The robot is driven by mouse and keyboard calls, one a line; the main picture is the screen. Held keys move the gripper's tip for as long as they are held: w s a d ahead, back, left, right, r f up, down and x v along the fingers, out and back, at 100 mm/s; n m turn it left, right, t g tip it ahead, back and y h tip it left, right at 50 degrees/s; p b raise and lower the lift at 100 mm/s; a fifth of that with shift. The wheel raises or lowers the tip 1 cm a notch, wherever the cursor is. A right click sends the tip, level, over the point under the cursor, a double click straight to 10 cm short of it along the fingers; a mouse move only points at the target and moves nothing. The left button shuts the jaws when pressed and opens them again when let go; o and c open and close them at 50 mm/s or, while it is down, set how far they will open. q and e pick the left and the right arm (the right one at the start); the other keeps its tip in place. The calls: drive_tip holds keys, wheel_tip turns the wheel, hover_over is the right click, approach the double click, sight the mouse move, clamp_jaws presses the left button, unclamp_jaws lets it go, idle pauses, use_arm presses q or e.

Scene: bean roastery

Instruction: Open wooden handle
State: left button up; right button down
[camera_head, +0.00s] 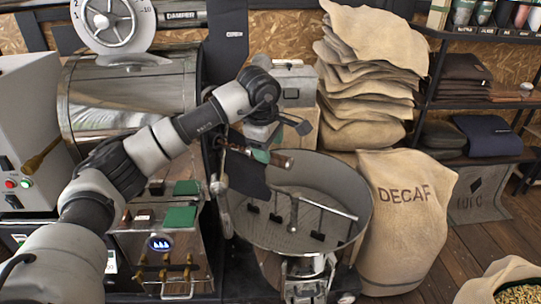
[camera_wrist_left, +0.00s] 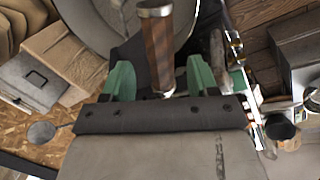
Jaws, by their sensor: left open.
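A brown wooden handle (camera_head: 281,160) with a metal end cap sticks out over the back left rim of the round cooling tray, by the roaster front. In the left wrist view the handle (camera_wrist_left: 159,52) stands lengthwise between the two green fingers. My left gripper (camera_head: 264,154) is open at the handle; its green fingers (camera_wrist_left: 160,80) show gaps on both sides of the wood. I cannot tell whether the handle is fully within their depth. The handle's mount is largely hidden by my gripper in the head view. My right gripper is out of view.
The round metal cooling tray (camera_head: 353,213) with stirring arms lies below the gripper. The shiny roaster drum (camera_head: 130,95) is behind my left arm. A control box (camera_head: 160,262) stands at the lower front. A DECAF sack (camera_head: 405,225) and stacked sacks (camera_head: 365,85) crowd the right.

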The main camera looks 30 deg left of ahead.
use_arm(q)
drive_tip(key=v, duration=0.7)
drive_tip(key=shift+r+b, duration=0.2)
drive_tip(key=shift+b, duration=0.25)
